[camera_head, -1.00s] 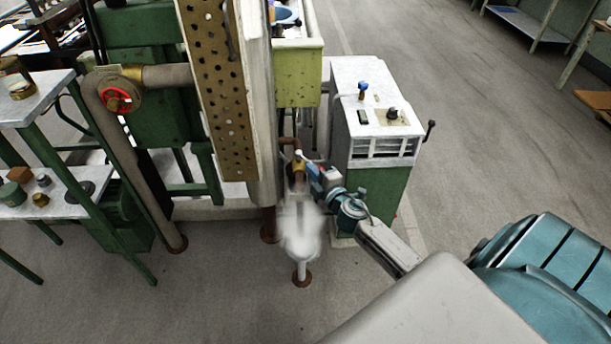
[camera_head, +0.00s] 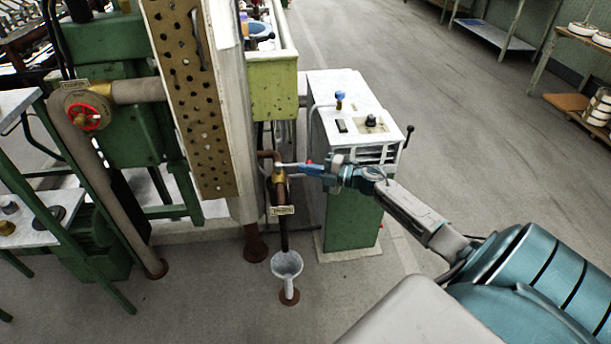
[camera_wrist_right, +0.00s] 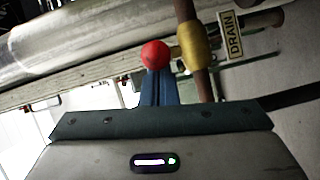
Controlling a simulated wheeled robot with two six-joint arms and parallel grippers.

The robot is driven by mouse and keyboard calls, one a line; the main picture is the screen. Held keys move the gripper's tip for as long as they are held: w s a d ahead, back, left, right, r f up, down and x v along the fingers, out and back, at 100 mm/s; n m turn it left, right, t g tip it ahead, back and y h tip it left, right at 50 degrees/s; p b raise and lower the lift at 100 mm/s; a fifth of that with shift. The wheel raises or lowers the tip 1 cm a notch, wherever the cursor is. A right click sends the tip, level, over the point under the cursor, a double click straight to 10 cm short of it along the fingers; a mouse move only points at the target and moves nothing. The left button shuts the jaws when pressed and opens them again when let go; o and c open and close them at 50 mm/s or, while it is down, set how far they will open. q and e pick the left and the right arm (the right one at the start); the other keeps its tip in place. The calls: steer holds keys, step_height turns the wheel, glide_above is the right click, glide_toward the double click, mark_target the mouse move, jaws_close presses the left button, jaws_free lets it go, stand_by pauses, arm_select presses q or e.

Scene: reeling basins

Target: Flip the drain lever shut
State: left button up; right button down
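The drain valve has a brass body (camera_head: 278,175) on a rusty pipe, with a pale tag (camera_head: 283,210) below. In the right wrist view the brass body (camera_wrist_right: 194,45) stands beside a "DRAIN" label (camera_wrist_right: 231,36). The lever's red ball knob (camera_wrist_right: 155,55) is at my fingertips; it also shows small in the head view (camera_head: 309,162). My right gripper (camera_head: 303,170) reaches the valve from the right. Its blue fingers (camera_wrist_right: 158,88) look closed together at the knob; a grip on it is not visible. The funnel (camera_head: 287,264) below shows no white stream. My left gripper is out of view.
A green cabinet (camera_head: 352,215) with a pale control top stands right behind my right gripper. A perforated panel (camera_head: 190,95) and a pipe with a red handwheel (camera_head: 84,112) are at left. Floor (camera_head: 480,150) is open at right.

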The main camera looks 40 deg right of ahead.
steer(key=shift+w+d, duration=0.25)
steer(key=shift+d, duration=0.05)
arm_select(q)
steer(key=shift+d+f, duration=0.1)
arm_select(e)
steer(key=shift+r, duration=0.1)
steer(key=shift+d+r, duration=0.15)
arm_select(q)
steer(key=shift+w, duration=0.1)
arm_select(e)
steer(key=shift+w, duration=0.15)
